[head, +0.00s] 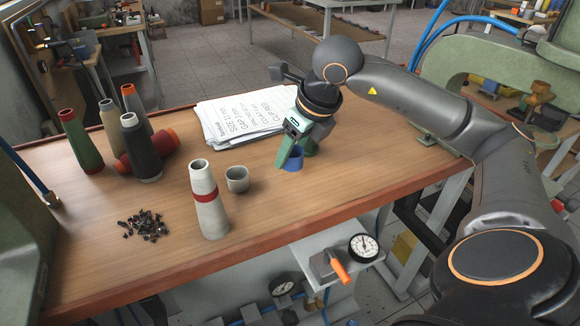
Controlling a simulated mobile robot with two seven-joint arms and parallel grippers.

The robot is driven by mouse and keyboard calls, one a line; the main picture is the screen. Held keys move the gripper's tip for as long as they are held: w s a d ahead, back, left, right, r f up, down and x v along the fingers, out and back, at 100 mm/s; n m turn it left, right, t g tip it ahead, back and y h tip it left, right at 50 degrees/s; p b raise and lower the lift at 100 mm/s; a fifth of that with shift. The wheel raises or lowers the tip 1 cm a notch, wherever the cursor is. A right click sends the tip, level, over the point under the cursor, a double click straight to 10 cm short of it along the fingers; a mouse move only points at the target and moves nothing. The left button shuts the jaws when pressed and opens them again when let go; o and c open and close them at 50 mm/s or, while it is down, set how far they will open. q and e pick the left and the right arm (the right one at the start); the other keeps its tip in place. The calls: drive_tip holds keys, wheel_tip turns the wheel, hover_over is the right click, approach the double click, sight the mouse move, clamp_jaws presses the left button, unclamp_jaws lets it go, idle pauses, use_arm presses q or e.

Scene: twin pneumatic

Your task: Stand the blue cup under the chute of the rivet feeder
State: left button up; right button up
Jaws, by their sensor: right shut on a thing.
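The blue cup (293,160) is low at the tabletop near the middle of the wooden bench. My right gripper (292,154) reaches down to it from the upper right and is shut on it. The fingers hide part of the cup, and I cannot tell whether its base touches the wood. I cannot make out the rivet feeder's chute with certainty. A green C-shaped machine frame (490,68) stands at the right, partly behind my right arm, and another green machine body (18,235) is cut off at the left edge. My left gripper is not in view.
A small grey cup (237,179) and a pale cone with a red band (207,200) stand left of the blue cup. Several cones (140,150) stand or lie farther left. A pile of small dark parts (143,225) lies in front. Papers (240,118) lie behind.

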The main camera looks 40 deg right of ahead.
sight(290, 179)
drive_tip(key=shift+w+d+f, duration=0.2)
drive_tip(key=shift+w+f, duration=0.2)
drive_tip(key=shift+f, duration=0.2)
drive_tip(key=f, duration=0.3)
drive_tip(key=shift+w+d+f+b, duration=0.1)
drive_tip(key=shift+w+f+b, duration=0.1)
drive_tip(key=shift+b, duration=0.1)
drive_tip(key=shift+f, duration=0.25)
drive_tip(key=o, duration=1.3)
drive_tip(key=shift+r, duration=0.1)
